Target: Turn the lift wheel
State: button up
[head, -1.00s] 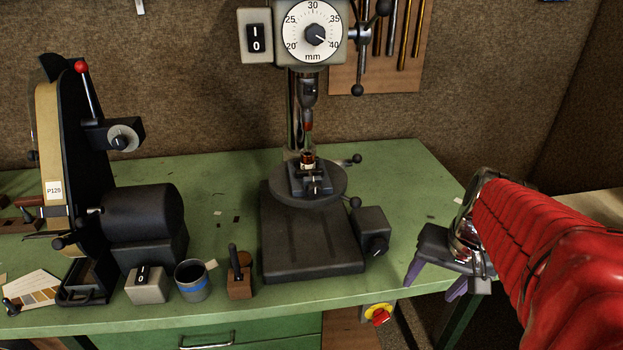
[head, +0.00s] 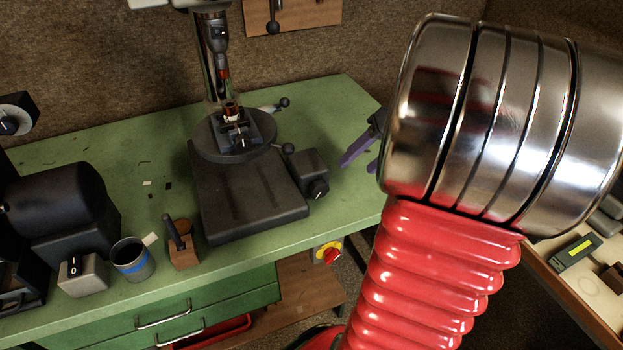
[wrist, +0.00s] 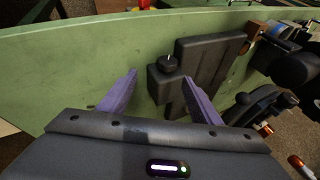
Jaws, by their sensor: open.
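The lift wheel appears to be the small dark knob (head: 319,187) on the box at the right side of the drill press base. In the wrist view the knob (wrist: 168,63) shows on its box, ahead of my fingertips and roughly between them. My gripper (wrist: 159,77) has two purple fingers spread apart with nothing between them. In the head view my gripper (head: 357,158) is right of and slightly above the knob, apart from it, and partly hidden by my arm.
The drill press base (head: 250,203) stands on the green bench (head: 330,110). Its round table (head: 203,147) carries a small vise and two ball-ended levers. A mug (head: 132,262) and wooden block (head: 183,255) stand left. A red-yellow switch (head: 328,253) is on the bench front.

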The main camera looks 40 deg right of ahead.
aim_at(324, 187)
jog(key=shift+w+a+r+n+y, duration=0.3)
jog(key=shift+a+r+n, duration=0.15)
jog(key=shift+n, duration=0.45)
jog(key=shift+a+f, duration=0.1)
jog(key=shift+f, duration=0.05)
jog(key=x, duration=1.3)
jog(key=shift+w+f, duration=0.25)
